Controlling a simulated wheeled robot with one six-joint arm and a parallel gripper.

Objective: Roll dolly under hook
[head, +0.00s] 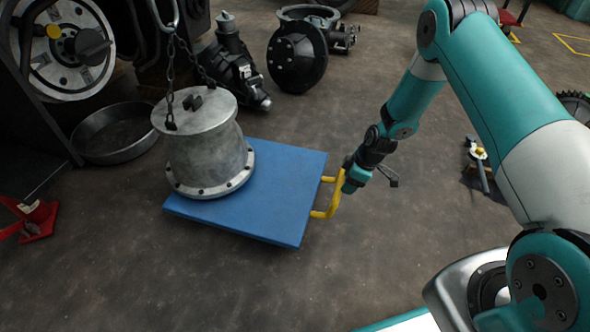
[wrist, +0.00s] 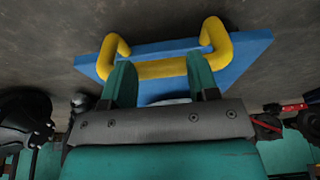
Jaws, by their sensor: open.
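The blue dolly (head: 285,190) is a flat slab on the floor, with a yellow handle (head: 337,200) on its right side. A grey flanged metal cylinder (head: 208,150) stands upright on the dolly's left part. Chains (head: 170,85) run from its lid up to a metal hook (head: 165,14) at the top edge, only partly in view. My gripper (head: 348,180) is at the handle. In the wrist view its two teal fingers (wrist: 158,62) are apart, with tips at the yellow handle bar (wrist: 155,69). I cannot tell whether they touch it.
A round metal pan (head: 115,133) lies left of the dolly. Dark machine parts (head: 297,57) stand behind it. A red stand (head: 38,220) is at the left edge, and a small tool (head: 478,155) lies at right. The floor in front of the dolly is clear.

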